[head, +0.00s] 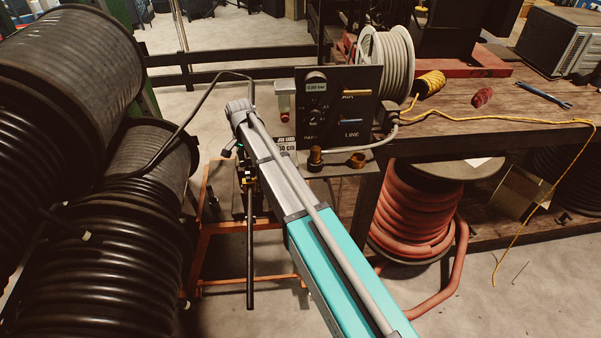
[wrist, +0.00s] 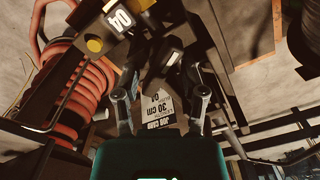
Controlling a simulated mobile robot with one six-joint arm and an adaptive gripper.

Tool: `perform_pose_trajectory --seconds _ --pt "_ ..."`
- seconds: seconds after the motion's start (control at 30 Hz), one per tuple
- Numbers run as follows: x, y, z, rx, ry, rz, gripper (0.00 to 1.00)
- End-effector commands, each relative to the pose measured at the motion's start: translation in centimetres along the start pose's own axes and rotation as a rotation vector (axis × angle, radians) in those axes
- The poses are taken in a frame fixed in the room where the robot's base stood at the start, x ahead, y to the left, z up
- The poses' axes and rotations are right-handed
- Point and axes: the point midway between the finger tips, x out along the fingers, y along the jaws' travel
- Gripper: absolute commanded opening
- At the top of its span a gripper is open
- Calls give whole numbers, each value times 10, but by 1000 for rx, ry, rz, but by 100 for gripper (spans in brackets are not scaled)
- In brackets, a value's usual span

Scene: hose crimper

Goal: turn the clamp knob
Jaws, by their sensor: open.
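My gripper (wrist: 160,82) is open in the wrist view, its two fingers apart with nothing clearly held between them. A dark block (wrist: 163,66) lies ahead of the fingertips; I cannot tell whether they touch it. No part is clearly recognisable as the clamp knob. In the head view, my arm reaches to the crimper stand, and its end hides most of the gripper and the parts behind it. Below it a brass-coloured fitting (head: 248,183) and a long dark upright rod (head: 250,250) show. A round yellow part (wrist: 94,45) shows in the wrist view.
A black control panel (head: 338,105) with a small display stands right of my arm's end, with a job card (head: 285,146) beside it. Large black hose reels (head: 75,80) crowd the left. A red hose reel (head: 415,215) sits below the wooden bench (head: 480,130). A thin black cable arches near the arm.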

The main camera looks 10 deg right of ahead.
Motion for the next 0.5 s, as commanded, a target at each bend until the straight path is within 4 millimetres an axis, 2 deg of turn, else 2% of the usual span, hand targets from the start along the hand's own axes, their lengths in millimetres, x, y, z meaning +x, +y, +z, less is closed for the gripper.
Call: perform_pose_trajectory --seconds 0.5 --pt "0 0 0 -336 0 0 54"
